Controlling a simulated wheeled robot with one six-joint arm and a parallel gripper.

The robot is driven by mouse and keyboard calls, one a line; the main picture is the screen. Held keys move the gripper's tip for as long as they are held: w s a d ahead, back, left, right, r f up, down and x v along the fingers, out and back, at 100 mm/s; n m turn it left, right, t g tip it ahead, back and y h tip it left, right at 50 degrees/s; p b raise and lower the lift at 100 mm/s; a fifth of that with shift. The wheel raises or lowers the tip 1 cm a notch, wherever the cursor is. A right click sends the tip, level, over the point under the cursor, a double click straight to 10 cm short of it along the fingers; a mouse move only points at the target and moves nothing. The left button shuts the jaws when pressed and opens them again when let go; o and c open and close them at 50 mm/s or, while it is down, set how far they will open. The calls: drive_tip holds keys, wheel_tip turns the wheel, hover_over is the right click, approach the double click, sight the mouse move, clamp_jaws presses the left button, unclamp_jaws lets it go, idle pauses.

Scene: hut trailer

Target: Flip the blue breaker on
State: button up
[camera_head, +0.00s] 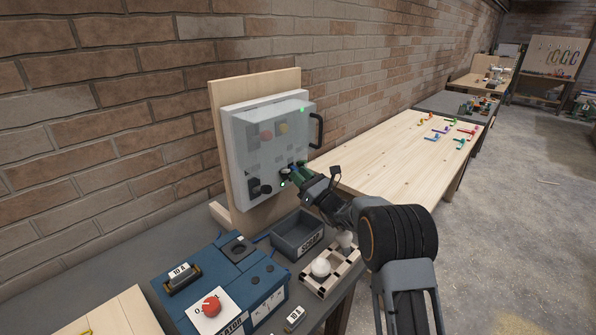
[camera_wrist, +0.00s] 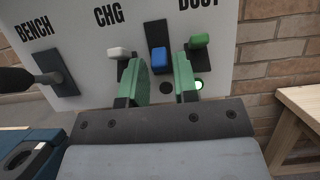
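The blue breaker (camera_wrist: 159,60) is a small blue-capped lever on a dark plate in the wrist view. Its cap sits at the lower part of the visible plate, and a dark round spot lies below it. My gripper (camera_wrist: 159,68) is open, its two green fingers on either side of the blue lever, with gaps visible on both sides. In the head view my gripper (camera_head: 293,173) is at the lower right of the white electrical panel (camera_head: 238,150), where it hides the breakers.
A white-capped breaker (camera_wrist: 119,52) is just left and a green-capped breaker (camera_wrist: 199,41) just right, close to my fingers. A green light (camera_wrist: 198,85) glows below the green one. A dark lever (camera_wrist: 52,77) is farther left. A grey tray (camera_head: 298,234) stands below the panel.

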drive_tip(key=shift+w+a+r, duration=0.25)
drive_tip(key=shift+w+a, duration=0.15)
drive_tip(key=shift+a, duration=0.05)
